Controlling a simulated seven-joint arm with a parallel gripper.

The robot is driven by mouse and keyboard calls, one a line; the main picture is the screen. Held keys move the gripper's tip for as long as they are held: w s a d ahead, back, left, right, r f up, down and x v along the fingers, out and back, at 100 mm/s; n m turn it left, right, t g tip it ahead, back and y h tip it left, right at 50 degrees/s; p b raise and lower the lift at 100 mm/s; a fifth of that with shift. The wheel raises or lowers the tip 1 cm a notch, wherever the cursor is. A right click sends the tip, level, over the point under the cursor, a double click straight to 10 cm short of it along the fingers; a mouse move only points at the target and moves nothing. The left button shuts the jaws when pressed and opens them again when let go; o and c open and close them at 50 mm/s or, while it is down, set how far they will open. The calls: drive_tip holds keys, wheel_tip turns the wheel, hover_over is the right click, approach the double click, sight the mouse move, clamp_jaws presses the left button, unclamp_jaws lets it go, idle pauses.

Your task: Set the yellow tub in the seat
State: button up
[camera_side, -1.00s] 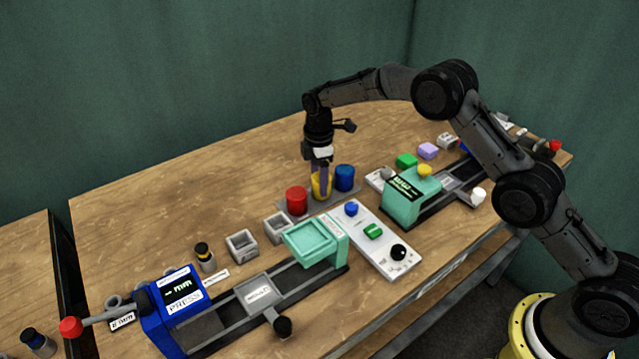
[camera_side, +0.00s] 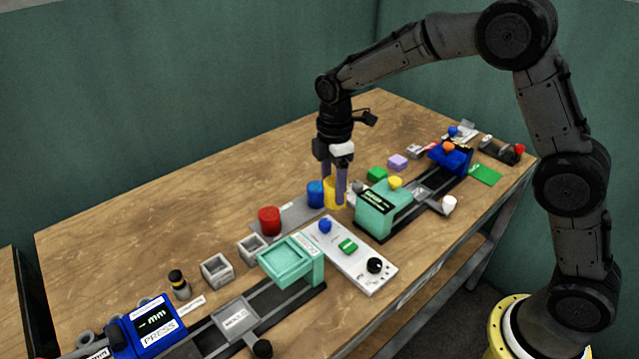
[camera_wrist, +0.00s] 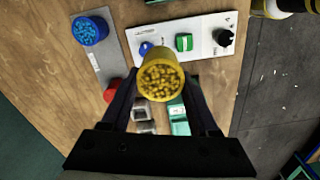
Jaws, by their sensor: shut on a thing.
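The yellow tub (camera_side: 331,195) is between the two fingers of my gripper (camera_side: 335,183), which is shut on it. In the wrist view the tub (camera_wrist: 160,75) is open-topped, full of yellow pellets, and held between the fingers. It appears raised above the table, just right of the blue tub (camera_side: 316,193) in the side view. Candidate seats are a teal square recess (camera_side: 287,257) and a grey square block (camera_side: 235,315) on the rails of the near press; I cannot tell which one is the seat. Both look empty.
The red tub (camera_side: 269,221) and blue tub stand on a grey strip (camera_side: 293,215). A white control panel (camera_side: 355,257) lies in front. A teal press (camera_side: 376,210) stands close right of the tub. A blue press (camera_side: 155,328) is at front left. The back left table is clear.

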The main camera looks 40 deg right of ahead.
drive_tip(key=shift+s+r, duration=0.2)
drive_tip(key=shift+s, duration=0.3)
drive_tip(key=shift+r+m, duration=0.25)
drive_tip(key=shift+m, duration=0.25)
drive_tip(key=s+a+r, duration=0.1)
drive_tip(key=a+r, duration=0.1)
drive_tip(key=a, duration=0.6)
drive_tip(key=s+a+r+n, duration=0.1)
drive_tip(key=a+r, duration=0.2)
drive_tip(key=a, duration=0.6)
drive_tip(key=shift+s+a, duration=0.2)
drive_tip(key=shift+s, duration=0.15)
drive_tip(key=shift+f, duration=3.05)
drive_tip(key=shift+f, duration=0.75)
